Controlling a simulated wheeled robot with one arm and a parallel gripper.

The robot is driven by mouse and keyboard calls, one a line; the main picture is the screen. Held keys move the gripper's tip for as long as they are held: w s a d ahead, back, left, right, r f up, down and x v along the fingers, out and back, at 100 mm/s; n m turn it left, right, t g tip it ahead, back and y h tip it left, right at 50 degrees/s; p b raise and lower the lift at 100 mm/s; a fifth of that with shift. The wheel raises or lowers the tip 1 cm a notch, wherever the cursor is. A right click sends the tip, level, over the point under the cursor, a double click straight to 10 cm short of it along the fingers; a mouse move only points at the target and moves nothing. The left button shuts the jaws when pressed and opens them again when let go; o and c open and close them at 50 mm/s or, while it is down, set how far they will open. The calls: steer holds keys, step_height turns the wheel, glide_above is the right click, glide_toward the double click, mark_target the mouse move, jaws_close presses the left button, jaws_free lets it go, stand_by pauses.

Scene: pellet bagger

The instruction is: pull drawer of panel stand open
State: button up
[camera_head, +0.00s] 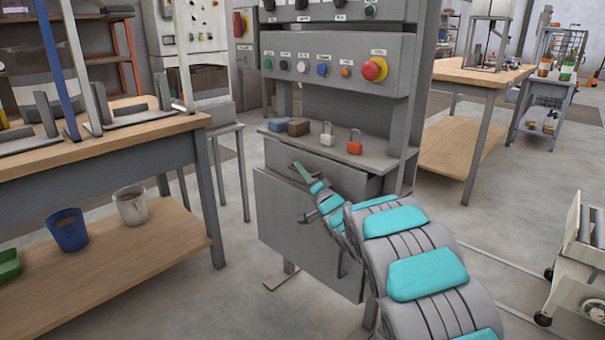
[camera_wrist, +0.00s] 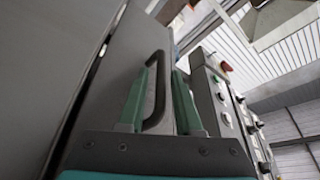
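The panel stand (camera_head: 335,65) is a grey cabinet with a button panel above a small shelf. Its drawer (camera_head: 283,158) is a grey front just under the shelf; my arm hides part of it, and I cannot tell if it is slightly out. My gripper (camera_head: 305,173) is at the drawer front. In the wrist view, a dark bar handle (camera_wrist: 159,90) shows between the two green fingers of my gripper (camera_wrist: 162,95). The fingers are apart, with a visible gap beside the handle. Its grip on the handle in the head view is hidden.
A red padlock (camera_head: 355,143), a white padlock (camera_head: 327,134) and small blocks (camera_head: 298,127) lie on the shelf. Below the drawer is a grey lower front (camera_head: 285,220) with dark handles. A workbench (camera_head: 140,135) stands left, a wooden table (camera_head: 480,75) right, a cart (camera_head: 580,265) front right.

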jaws_close()
stand_by(1.1)
